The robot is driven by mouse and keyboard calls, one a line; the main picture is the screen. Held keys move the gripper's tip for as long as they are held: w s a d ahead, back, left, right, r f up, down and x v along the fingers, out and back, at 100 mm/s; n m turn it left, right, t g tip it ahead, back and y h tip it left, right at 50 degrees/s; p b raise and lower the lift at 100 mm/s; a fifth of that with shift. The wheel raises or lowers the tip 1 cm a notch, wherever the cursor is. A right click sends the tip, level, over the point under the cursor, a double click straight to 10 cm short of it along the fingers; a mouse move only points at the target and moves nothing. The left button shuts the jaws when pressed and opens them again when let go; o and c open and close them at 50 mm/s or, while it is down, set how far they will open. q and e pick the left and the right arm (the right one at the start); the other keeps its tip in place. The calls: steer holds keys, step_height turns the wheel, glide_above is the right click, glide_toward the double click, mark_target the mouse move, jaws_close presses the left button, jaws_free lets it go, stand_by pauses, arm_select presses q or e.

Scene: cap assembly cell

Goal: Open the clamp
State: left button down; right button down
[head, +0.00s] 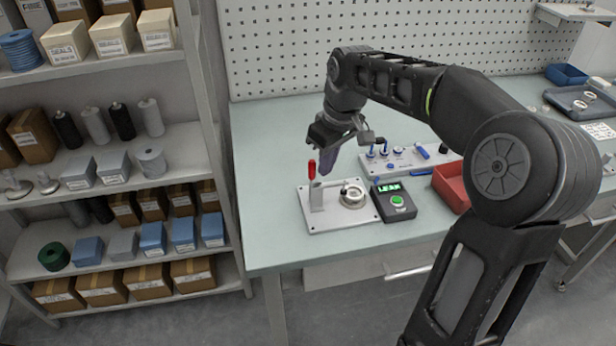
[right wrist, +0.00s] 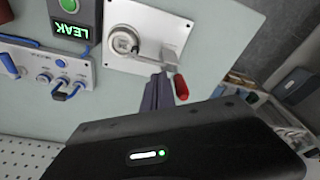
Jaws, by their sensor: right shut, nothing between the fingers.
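The clamp has a red handle (head: 312,170) that stands upright at the left of a white base plate (head: 325,222). A round metal part (head: 353,195) sits on the plate's right side, with a dark fitting on it. In the right wrist view the red handle (right wrist: 181,88) is just right of my fingers, and the clamp's metal arm reaches toward the round part (right wrist: 124,41). My right gripper (head: 323,172) is shut and empty, close beside and behind the handle; I cannot tell whether it touches. My left gripper is not in view.
A black box (head: 402,212) with a lit LEAK sign and green button stands right of the plate. Behind is a panel (head: 388,160) with blue connectors. A red bin (head: 450,184) lies farther right. Stocked shelves (head: 120,190) stand left of the bench.

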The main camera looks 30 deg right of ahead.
mark_target(310, 163)
steer(key=shift+a, duration=0.15)
steer(key=shift+w+a+f, duration=0.1)
steer(key=shift+w+a, duration=0.2)
steer(key=shift+a, duration=0.55)
steer(key=shift+w+a, duration=0.3)
steer(key=shift+a, duration=0.5)
steer(key=shift+w+a+f, duration=0.15)
steer(key=shift+a, duration=0.15)
steer(key=shift+d, duration=0.1)
steer(key=shift+s+d, duration=0.35)
steer(key=shift+d, duration=0.55)
